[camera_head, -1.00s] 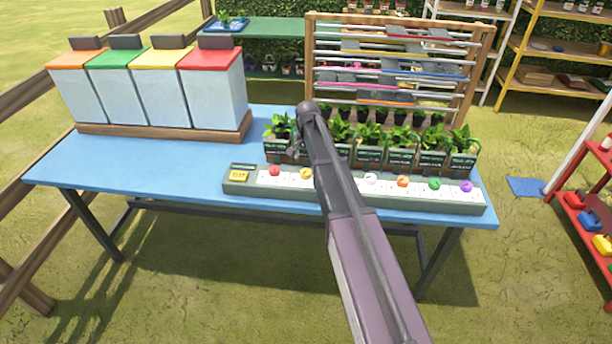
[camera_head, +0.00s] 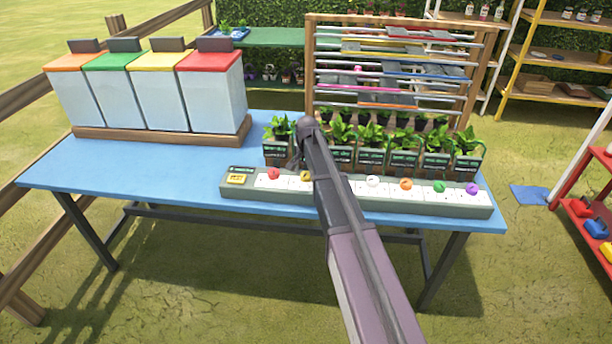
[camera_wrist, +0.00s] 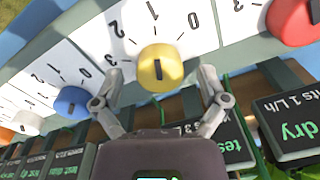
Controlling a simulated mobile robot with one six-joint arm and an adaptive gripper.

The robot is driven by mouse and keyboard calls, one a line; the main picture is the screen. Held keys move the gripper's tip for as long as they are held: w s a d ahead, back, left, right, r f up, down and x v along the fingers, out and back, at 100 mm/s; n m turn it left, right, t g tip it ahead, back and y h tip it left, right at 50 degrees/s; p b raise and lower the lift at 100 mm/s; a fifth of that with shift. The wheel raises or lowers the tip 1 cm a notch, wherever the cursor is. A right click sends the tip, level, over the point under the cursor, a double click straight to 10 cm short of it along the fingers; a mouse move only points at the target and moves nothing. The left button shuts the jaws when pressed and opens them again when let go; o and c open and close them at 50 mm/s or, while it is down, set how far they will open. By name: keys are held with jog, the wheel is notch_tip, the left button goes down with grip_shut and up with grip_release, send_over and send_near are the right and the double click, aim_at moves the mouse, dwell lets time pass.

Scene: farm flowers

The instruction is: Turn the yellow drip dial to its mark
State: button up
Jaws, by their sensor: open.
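The yellow dial (camera_wrist: 157,70) is a round knob with a black pointer line, on a white panel with printed numbers. In the wrist view it lies between the spread fingers of my gripper (camera_wrist: 161,75), with a gap seen on both sides. The pointer line runs nearly upright in that view. In the head view the yellow dial (camera_head: 306,176) shows beside my arm, which covers part of the panel there. I cannot make out which mark is meant for it.
The red dial (camera_wrist: 293,20) and the blue dial (camera_wrist: 72,102) flank it. Potted plants (camera_head: 435,150) in labelled boxes stand close behind the dial panel (camera_head: 245,192). Lidded bins (camera_head: 215,95) stand at the left of the blue table (camera_head: 110,170), whose middle is bare.

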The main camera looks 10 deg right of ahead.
jog(key=c, duration=1.1)
jog(key=shift+c, duration=0.2)
jog(key=shift+n, duration=0.4)
jog(key=n, duration=1.1)
jog(key=shift+n, duration=2.1)
